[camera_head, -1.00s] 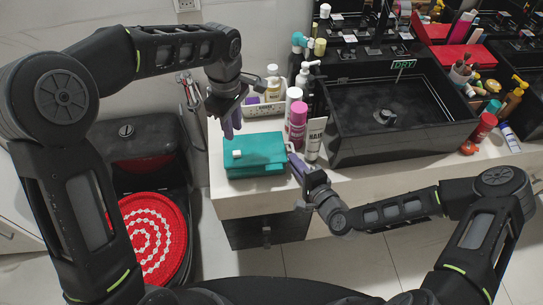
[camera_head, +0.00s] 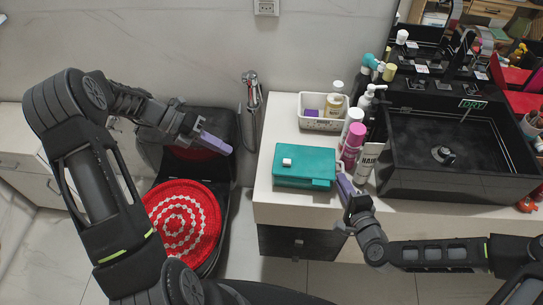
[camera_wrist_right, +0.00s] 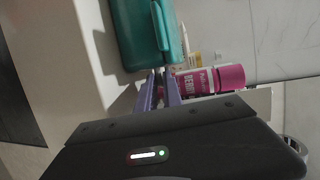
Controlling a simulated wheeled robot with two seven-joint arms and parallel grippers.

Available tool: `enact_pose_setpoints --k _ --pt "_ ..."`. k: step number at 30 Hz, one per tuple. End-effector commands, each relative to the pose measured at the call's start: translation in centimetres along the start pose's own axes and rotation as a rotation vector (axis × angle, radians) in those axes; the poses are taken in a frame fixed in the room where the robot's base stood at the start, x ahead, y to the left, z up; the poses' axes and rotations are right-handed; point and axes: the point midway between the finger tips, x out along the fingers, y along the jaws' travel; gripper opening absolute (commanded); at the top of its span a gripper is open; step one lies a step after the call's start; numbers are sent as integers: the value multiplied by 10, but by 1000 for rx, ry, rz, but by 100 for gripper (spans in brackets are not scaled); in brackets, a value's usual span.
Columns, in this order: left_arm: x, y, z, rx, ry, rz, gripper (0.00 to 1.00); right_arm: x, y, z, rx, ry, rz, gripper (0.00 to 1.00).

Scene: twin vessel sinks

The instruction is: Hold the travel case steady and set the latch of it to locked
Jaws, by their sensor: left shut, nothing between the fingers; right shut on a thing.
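The teal travel case (camera_head: 304,165) lies flat and closed at the left end of the white counter. A small white latch piece (camera_head: 287,162) sits on its top, left of centre; I cannot tell its setting. My right gripper (camera_head: 341,179), with purple fingers, is shut at the case's front right corner, beside the handle (camera_head: 321,184). In the right wrist view the fingertips (camera_wrist_right: 159,73) are close to the teal case (camera_wrist_right: 135,40) and its handle (camera_wrist_right: 160,27); the exact contact is hard to see. My left gripper (camera_head: 227,148) is shut and empty, left of the counter.
Behind the case stands a white basket (camera_head: 318,113). A pink bottle (camera_head: 352,146), a white tube (camera_head: 368,160) and other bottles stand right of it, before the black sink (camera_head: 440,185). A red round mat (camera_head: 182,226) lies left of the counter.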

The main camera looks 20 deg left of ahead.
Motion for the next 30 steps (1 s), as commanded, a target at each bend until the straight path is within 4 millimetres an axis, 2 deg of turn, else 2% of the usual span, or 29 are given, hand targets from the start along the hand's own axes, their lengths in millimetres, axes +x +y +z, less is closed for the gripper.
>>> enact_pose_setpoints --k 1,4,20,26,30 --pt "-1 -8 8 -52 -29 -33 0 0 1 0 2 -1 3 0" --pt "-2 -17 13 -127 -46 -70 0 0 1 0 2 0 3 0" --pt "5 -18 13 -144 -40 -68 0 0 1 0 2 -1 3 0" --pt "28 -20 13 -143 -38 -70 0 0 1 0 2 -1 3 0" --pt "55 -21 14 -143 -36 -70 0 0 1 0 3 -1 3 0"
